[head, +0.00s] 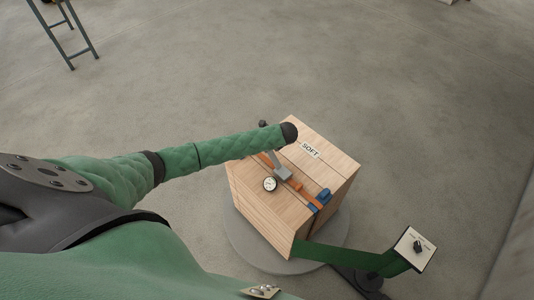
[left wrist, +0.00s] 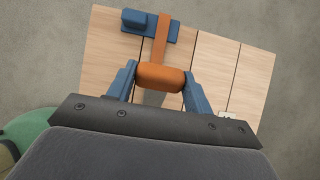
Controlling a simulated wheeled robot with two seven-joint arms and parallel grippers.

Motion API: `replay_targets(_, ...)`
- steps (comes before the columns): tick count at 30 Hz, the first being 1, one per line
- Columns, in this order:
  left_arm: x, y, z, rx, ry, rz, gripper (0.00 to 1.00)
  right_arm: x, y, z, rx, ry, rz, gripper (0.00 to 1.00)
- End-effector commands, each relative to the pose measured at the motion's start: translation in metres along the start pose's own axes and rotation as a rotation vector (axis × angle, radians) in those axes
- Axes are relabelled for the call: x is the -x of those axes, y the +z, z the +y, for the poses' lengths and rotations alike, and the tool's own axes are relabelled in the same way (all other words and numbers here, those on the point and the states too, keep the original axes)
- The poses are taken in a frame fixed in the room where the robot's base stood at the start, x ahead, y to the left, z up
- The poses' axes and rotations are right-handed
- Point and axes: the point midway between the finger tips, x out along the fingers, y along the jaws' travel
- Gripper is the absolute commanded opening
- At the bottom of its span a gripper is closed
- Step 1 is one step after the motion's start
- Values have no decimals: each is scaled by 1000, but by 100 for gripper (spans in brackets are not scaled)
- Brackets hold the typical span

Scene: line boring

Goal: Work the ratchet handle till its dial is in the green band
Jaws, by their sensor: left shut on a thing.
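A wooden crate (head: 335,165) marked SOFT has an orange strap (head: 312,201) over its top, with a grey ratchet (head: 281,172) on it. A round white dial (head: 270,184) sits beside the ratchet; its needle and bands are too small to read. In the left wrist view, my left gripper (left wrist: 160,73) has its two blue fingers on either side of an orange handle grip (left wrist: 162,80) and is shut on it. My right gripper is not in view.
The crate stands on a round grey turntable (head: 237,236). Blue corner pieces (head: 323,196) sit under the strap at the crate's edge. A switch panel (head: 415,249) on a green stand is at the right. A ladder (head: 68,35) stands far left. The floor behind is clear.

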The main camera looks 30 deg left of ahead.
Motion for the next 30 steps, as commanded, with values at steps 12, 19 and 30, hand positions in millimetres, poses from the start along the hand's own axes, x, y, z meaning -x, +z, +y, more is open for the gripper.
replay_targets(12,10,-4,0,1,-1,-82,24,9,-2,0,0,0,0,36)
replay_targets(19,28,-10,-1,-2,-3,-199,24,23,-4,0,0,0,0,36)
replay_targets(30,35,-17,0,0,-1,-302,24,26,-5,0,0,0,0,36)
